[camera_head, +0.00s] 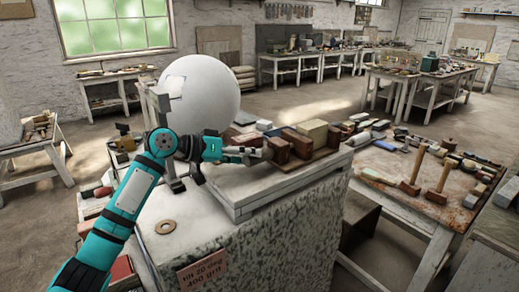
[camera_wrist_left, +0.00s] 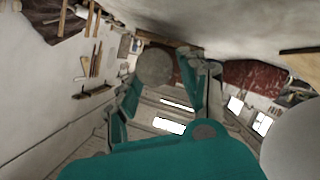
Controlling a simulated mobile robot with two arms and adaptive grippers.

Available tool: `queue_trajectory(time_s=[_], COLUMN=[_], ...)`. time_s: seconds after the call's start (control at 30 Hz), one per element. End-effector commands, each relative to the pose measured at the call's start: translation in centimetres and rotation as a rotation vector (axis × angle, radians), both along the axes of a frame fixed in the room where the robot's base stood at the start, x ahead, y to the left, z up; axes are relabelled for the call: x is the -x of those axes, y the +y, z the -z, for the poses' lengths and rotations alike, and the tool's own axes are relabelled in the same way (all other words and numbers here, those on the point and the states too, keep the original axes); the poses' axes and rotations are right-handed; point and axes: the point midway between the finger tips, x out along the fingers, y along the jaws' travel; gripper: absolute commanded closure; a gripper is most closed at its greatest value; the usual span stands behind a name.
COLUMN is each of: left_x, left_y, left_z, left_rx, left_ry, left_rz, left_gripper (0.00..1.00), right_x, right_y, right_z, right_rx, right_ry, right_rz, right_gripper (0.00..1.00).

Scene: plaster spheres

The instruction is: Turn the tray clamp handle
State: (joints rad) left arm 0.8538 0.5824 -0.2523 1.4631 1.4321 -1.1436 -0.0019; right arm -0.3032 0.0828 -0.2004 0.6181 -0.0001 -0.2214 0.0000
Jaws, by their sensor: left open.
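A pale tray (camera_head: 240,206) lies on the speckled stone block, with brown and light blocks along its back and right side. My left gripper (camera_head: 262,153) reaches in from the left over the tray, its fingertips close to a reddish-brown block (camera_head: 279,150). In the left wrist view the two fingers (camera_wrist_left: 160,82) are apart, and a round grey knob-like end (camera_wrist_left: 154,66) shows between them. It may be the clamp handle, but I cannot tell for sure, nor whether the fingers touch it. The rest of the clamp is not clearly visible. My right gripper is not in view.
A large white plaster sphere (camera_head: 206,86) stands just behind my left forearm. A workbench (camera_head: 400,201) with mallets and blocks stands at the right. Open floor lies behind.

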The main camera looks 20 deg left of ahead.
Motion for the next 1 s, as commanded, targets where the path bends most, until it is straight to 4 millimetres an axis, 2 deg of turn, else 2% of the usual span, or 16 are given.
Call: queue_trajectory(time_s=[0.1, 0.23, 0.6, 0.93, 1.0], left_x=[-1.2, -2.0, -2.3, -2.3, -2.3], left_y=[-1.5, -2.3, -2.7, -2.7, -2.7], left_z=[0.4, 0.9, 1.3, 1.3, 1.3], left_rx=[0.001, 0.0, -0.001, -0.002, -0.002], left_ry=[0.002, 0.001, -0.001, 0.0, 0.0], left_rz=[0.001, 0.001, 0.0, -0.001, -0.001], left_gripper=[0.57, 0.57, 0.57, 0.99, 1.0], right_x=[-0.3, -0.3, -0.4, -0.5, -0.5], right_y=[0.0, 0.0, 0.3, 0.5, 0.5], right_z=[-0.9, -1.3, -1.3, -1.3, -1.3], right_rx=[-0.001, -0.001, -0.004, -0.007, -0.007], right_ry=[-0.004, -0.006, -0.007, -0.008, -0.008], right_rz=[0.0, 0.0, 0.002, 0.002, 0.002], right_gripper=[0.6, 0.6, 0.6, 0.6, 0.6])
